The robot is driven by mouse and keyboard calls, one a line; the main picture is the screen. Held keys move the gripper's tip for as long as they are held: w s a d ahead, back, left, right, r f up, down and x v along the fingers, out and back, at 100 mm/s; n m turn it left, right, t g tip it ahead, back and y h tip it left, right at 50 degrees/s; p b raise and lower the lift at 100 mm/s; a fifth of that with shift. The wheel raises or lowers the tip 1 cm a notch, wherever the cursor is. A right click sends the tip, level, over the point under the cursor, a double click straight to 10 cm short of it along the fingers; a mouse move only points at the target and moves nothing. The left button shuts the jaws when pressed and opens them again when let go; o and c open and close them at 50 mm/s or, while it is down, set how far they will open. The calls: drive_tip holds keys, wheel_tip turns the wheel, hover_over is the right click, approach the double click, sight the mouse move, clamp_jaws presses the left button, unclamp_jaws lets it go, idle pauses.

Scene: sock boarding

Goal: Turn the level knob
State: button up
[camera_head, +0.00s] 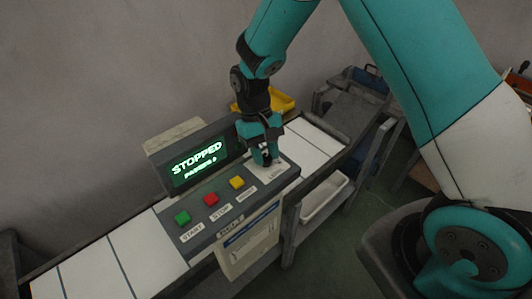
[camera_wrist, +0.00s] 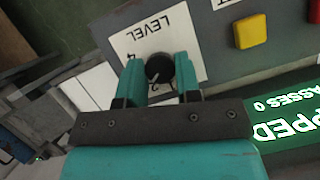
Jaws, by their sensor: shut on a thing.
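The level knob (camera_wrist: 159,68) is a round black knob with a light pointer line, on a white label reading LEVEL with numbers. In the wrist view my gripper (camera_wrist: 158,72) has one teal finger on each side of the knob and is shut on it. In the head view my gripper (camera_head: 265,160) points down at the right end of the control panel (camera_head: 213,214), and the knob is mostly hidden by the fingers. The label's lower numbers are partly covered by the fingers.
Green (camera_head: 182,217), red (camera_head: 211,199) and yellow (camera_head: 237,183) buttons sit left of the knob. Behind them a display (camera_head: 197,163) reads STOPPED. A yellow bin (camera_head: 283,102) lies behind my gripper. A white-slatted conveyor (camera_head: 92,272) runs along the panel.

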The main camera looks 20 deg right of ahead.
drive_tip(key=n+h, duration=0.1)
drive_tip(key=n, duration=0.1)
drive_tip(key=n+t+h, duration=0.1)
drive_tip(key=n, duration=0.2)
drive_tip(key=shift+a+n, duration=0.15)
drive_tip(key=shift+n, duration=0.15)
drive_tip(key=n, duration=0.3)
drive_tip(key=n+t+h+p, duration=0.1)
drive_tip(key=n, duration=0.1)
drive_tip(key=shift+s+n+t, duration=0.1)
drive_tip(key=shift+n+t, duration=0.2)
drive_tip(key=shift+n, duration=0.1)
drive_tip(key=shift+h, duration=0.3)
drive_tip(key=o, duration=0.9)
drive_tip(key=b+v, duration=0.2)
drive_tip(key=v, duration=1.5)
drive_tip(key=shift+a+r, duration=0.15)
drive_tip(key=shift+r, duration=0.05)
